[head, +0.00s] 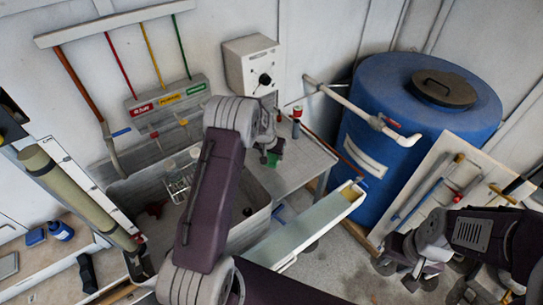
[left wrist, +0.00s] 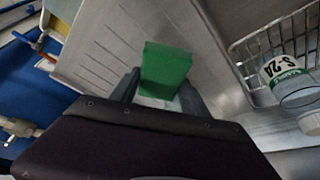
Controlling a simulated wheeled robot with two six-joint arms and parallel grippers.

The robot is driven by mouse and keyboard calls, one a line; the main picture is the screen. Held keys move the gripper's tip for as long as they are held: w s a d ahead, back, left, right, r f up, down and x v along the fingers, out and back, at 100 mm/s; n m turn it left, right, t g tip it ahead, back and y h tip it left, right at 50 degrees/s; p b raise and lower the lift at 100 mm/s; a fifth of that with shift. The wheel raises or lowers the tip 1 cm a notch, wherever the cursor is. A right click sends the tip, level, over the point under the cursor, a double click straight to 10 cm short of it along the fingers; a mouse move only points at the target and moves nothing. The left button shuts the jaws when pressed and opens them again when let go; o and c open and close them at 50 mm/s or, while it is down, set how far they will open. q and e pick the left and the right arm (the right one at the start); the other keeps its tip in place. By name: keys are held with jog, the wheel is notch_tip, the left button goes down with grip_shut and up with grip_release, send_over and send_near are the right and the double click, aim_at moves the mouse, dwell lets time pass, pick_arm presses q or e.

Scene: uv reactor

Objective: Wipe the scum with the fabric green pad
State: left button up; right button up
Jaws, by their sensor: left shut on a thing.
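My left gripper (head: 270,153) reaches over the metal sink unit and is shut on the green pad (head: 275,158). In the left wrist view the pad (left wrist: 166,68) is a bright green block between the two grey fingers, above the grooved drainboard (left wrist: 105,45). I cannot tell whether the pad touches the surface. A small whitish patch (left wrist: 155,102) shows just below the pad between the fingers; I cannot tell if it is scum. No scum is clearly visible. My right gripper (head: 402,265) is at the lower right over the floor; its jaw opening is unclear.
A wire rack (head: 178,185) stands in the sink basin, and a labelled clear bottle (left wrist: 290,82) is in the rack in the wrist view. A blue tank (head: 400,120) with a white pipe (head: 355,108) stands right of the drainboard. A wall control box (head: 250,65) hangs behind.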

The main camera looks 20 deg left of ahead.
pick_arm(q)
notch_tip(320, 180, up, 3)
jog(key=shift+s+a+p, duration=0.15)
jog(key=shift+p, duration=0.65)
jog(key=shift+r, duration=0.3)
